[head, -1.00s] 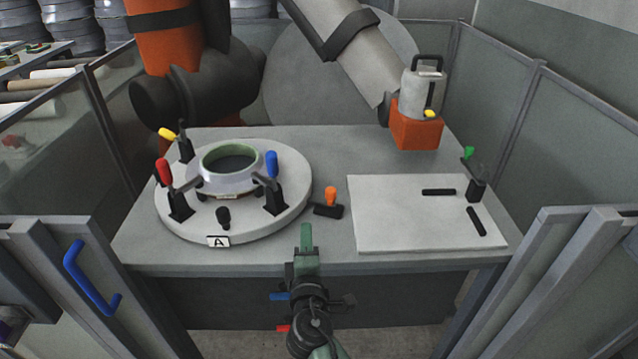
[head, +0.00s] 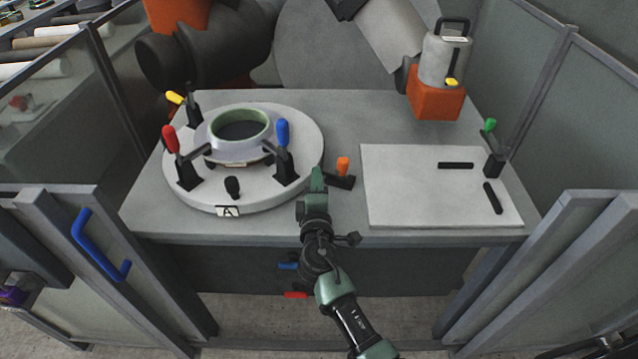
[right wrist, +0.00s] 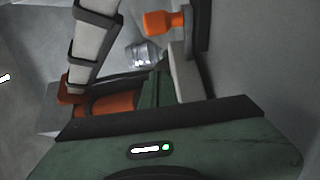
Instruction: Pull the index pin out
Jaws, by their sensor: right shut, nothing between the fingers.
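What looks like the index pin is an orange knob (head: 343,166) on a black block (head: 340,181), on the table just right of the round turntable (head: 300,180). It also shows at the top of the right wrist view (right wrist: 165,22). My right gripper (head: 317,178) is shut and empty, above the table's front edge, a little left of the orange knob and apart from it. A black knob (head: 232,187) stands on the turntable behind the "A" label (head: 228,211). My left gripper is out of view.
The turntable carries a ring mould (head: 240,150) held among red, blue and yellow handled clamps. A white board (head: 420,205) with black bars and a green-handled clamp (head: 489,126) lies right. Fence panels flank the table.

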